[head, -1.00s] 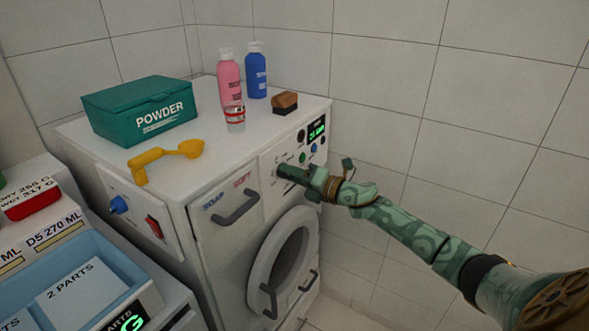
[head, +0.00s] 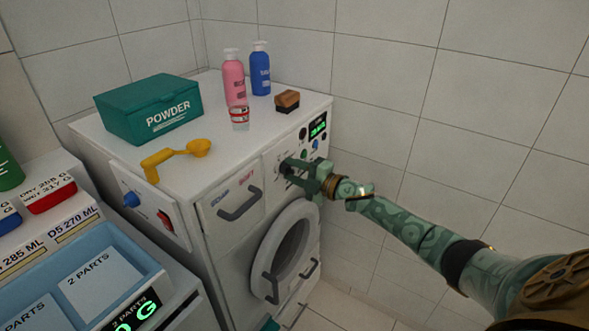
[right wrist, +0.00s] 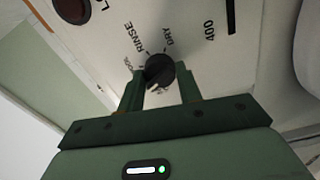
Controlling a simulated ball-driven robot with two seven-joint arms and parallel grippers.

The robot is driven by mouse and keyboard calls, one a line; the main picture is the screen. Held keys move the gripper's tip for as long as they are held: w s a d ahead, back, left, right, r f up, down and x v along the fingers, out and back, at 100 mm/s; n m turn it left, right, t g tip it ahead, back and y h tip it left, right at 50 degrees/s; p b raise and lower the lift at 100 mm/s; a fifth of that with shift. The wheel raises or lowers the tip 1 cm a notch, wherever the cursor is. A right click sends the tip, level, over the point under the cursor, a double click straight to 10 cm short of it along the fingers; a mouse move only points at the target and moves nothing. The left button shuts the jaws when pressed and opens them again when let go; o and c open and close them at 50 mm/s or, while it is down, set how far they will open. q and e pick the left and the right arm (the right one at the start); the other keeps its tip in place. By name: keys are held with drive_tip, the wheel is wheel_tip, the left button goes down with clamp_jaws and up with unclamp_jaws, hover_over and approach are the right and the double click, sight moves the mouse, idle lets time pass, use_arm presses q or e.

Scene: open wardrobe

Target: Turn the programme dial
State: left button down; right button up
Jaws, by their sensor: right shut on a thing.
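The programme dial (right wrist: 160,70) is a small black round knob on the washing machine's white front panel, with words such as RINSE and DRY printed around it. My right gripper (right wrist: 160,90) is shut on the dial, one green finger on each side of it. In the head view my right gripper (head: 291,171) is at the panel, below the green display (head: 318,126), and hides the dial. The washing machine (head: 225,215) stands against the tiled wall. My left gripper does not show.
On the machine's top are a green powder box (head: 150,108), a yellow scoop (head: 180,157), pink (head: 234,80) and blue (head: 260,72) bottles, a small cup (head: 240,118) and a brush (head: 287,101). The soap drawer handle (head: 240,204) and round door (head: 286,247) are near my gripper.

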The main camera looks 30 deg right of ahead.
idle(0.3)
drive_tip(key=o, duration=1)
drive_tip(key=p+v, duration=0.2)
drive_tip(key=v, duration=1.4)
drive_tip(key=shift+d+p, duration=0.15)
drive_tip(key=shift+p, duration=0.2)
drive_tip(key=shift+s+f, duration=0.1)
drive_tip(key=shift+s, duration=0.05)
